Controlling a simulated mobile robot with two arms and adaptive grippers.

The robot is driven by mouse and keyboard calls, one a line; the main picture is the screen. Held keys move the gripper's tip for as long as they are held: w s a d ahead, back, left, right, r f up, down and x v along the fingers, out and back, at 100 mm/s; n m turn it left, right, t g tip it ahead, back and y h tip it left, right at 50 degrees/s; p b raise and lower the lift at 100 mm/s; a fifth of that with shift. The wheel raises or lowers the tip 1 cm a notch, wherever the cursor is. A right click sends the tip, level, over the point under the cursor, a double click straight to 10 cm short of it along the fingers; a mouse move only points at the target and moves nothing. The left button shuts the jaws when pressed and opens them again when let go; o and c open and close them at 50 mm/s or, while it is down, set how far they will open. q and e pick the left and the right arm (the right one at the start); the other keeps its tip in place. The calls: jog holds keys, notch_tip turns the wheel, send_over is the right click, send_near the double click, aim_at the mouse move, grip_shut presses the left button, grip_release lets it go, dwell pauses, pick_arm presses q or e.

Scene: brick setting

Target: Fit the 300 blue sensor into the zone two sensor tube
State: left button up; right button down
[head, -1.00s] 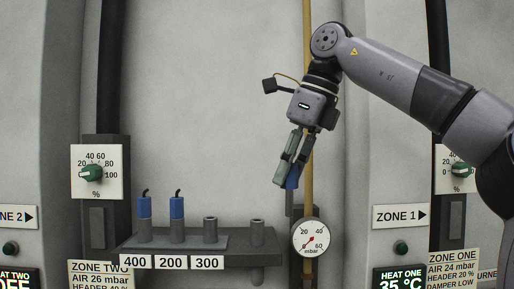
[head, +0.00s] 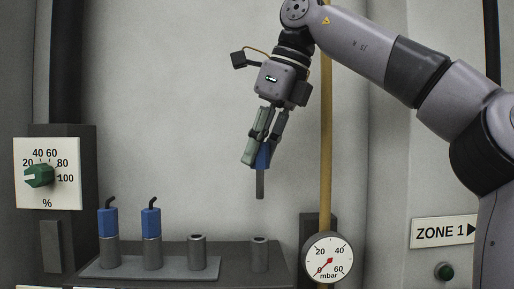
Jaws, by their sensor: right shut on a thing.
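My right gripper (head: 262,150) is shut on a blue sensor (head: 263,158). The sensor's grey stem (head: 260,185) points down, close to upright. It hangs in the air, apart from and above a single grey tube (head: 260,254) at the right of the shelf. The 300 holder (head: 197,252) is an empty grey cup on the rack plate; its label is out of view now. My left gripper is not in view.
Two blue sensors (head: 108,222) and (head: 151,220) stand in the rack (head: 140,268) at left. A yellow pipe (head: 326,130) and a pressure gauge (head: 328,259) stand right of the tube. A dial panel (head: 48,173) is at far left. The wall space above the shelf is clear.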

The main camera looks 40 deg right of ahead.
aim_at(262, 169)
jog(key=shift+s+a+r, duration=0.25)
jog(key=shift+s+a, duration=0.25)
jog(key=shift+d+f, duration=0.1)
jog(key=shift+f, duration=0.2)
jog(key=f+b, duration=0.2)
jog(key=f, duration=0.1)
jog(key=f+b, duration=0.1)
jog(key=shift+w+d+f+b, duration=0.15)
jog(key=shift+w+f+b, duration=0.15)
jog(key=shift+f, duration=0.4)
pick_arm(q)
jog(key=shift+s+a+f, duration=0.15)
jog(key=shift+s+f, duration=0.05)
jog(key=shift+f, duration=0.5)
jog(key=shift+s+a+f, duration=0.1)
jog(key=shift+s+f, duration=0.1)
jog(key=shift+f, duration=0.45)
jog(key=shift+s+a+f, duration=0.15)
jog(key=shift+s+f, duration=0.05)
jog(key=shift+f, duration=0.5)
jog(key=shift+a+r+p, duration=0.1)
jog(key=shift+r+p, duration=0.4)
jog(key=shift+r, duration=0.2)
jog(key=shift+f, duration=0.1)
pick_arm(e)
jog(key=shift+f, duration=0.1)
